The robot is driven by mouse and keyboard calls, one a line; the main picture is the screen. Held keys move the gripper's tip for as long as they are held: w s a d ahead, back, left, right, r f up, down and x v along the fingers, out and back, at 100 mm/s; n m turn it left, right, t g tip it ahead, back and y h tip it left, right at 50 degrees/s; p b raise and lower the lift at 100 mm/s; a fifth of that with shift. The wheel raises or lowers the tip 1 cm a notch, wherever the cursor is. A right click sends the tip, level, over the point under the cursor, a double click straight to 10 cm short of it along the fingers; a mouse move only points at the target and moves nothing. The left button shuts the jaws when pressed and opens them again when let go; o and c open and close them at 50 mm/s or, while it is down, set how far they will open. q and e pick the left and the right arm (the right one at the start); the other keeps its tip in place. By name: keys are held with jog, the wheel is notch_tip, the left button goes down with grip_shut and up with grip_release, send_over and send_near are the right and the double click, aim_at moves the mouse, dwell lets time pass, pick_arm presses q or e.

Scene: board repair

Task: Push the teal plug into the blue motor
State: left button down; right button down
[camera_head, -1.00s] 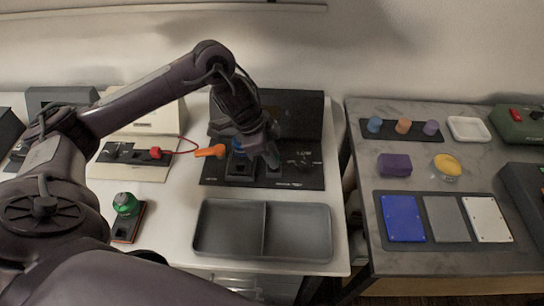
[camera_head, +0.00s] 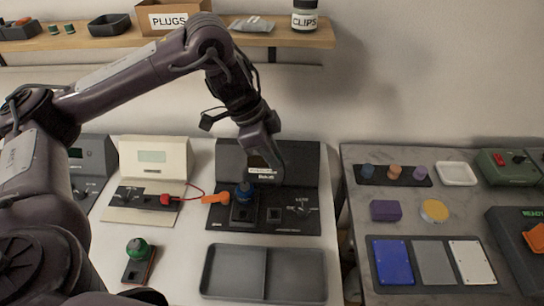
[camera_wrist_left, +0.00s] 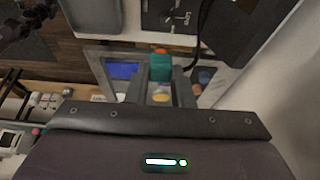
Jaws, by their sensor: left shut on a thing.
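My left gripper (camera_head: 276,168) hangs above the black test board, to the upper right of the blue motor. In the left wrist view its two fingers (camera_wrist_left: 160,76) are shut on the teal plug (camera_wrist_left: 161,66), which has an orange end. The plug cannot be made out in the head view. An orange connector (camera_head: 215,198) sits at the motor's left side. My right gripper is not identifiable in these views.
An empty two-part grey tray (camera_head: 264,273) is in front. A green-topped part (camera_head: 138,247) stands at left. A red wire joins the left panel's red plug (camera_head: 166,200) to the connector. The right table (camera_head: 350,160) holds coloured plates.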

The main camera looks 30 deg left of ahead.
dwell(0.3)
pick_arm(q)
jog(key=s+a, duration=0.4)
jog(key=a, duration=0.3)
jog(key=shift+s+a, duration=0.15)
jog(key=shift+s, duration=0.1)
pick_arm(e)
jog(key=shift+r, duration=0.1)
dwell(0.3)
jog(key=shift+d, duration=0.1)
